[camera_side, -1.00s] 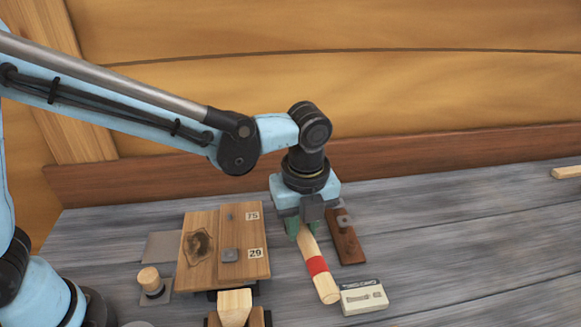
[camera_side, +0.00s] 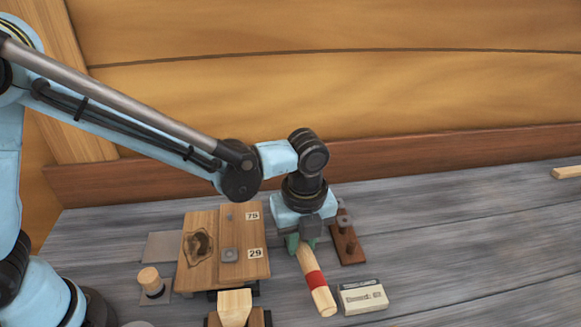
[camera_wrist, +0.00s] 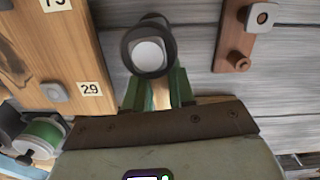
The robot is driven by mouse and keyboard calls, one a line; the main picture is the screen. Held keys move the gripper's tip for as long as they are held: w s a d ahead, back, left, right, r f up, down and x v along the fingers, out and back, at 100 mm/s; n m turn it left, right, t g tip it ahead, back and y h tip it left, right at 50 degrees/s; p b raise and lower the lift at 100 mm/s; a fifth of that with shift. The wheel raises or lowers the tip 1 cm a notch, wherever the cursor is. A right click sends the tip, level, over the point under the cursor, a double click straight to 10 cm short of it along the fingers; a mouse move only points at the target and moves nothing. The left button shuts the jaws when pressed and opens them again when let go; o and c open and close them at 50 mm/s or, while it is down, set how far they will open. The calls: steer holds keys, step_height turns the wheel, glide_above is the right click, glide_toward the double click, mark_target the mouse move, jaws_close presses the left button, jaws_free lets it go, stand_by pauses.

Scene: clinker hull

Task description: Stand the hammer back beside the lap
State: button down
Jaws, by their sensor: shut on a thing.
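The hammer (camera_side: 314,278) has a pale wooden handle with a red band. In the side view its handle slants from my gripper toward the front, its end beside a small box. In the wrist view its dark round head with a pale face (camera_wrist: 149,57) shows just beyond my fingers. My gripper (camera_side: 303,245) is shut on the hammer, its green fingers (camera_wrist: 156,92) on both sides of the handle. The lap (camera_side: 243,232), overlapping wooden planks with number tags, lies left of the hammer. I cannot tell whether the handle touches the floor.
A dark brown block with pegs (camera_side: 349,251) stands right of my gripper. The small pale box (camera_side: 362,298) lies close to the handle's end. A wooden-topped peg (camera_side: 151,281) stands left of the planks. The grey floor farther right is mostly clear.

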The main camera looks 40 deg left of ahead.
steer(key=shift+f, duration=0.4)
steer(key=c, duration=0.9)
jaws_free()
steer(key=shift+o, duration=0.2)
steer(key=shift+r, duration=3.95)
steer(key=shift+a+r, duration=0.15)
steer(key=shift+a, duration=0.1)
steer(key=s+a+r+n+t, duration=0.1)
steer(key=s+a+n+t, duration=0.2)
steer(key=a+n, duration=0.6)
steer(key=s+a+r+n+t, duration=0.2)
steer(key=a+n, duration=0.8)
steer(key=n, duration=0.5)
steer(key=shift+s+a+n+t+h, duration=0.15)
steer(key=shift+s+n+t+h, duration=0.2)
steer(key=shift+s+t, duration=0.5)
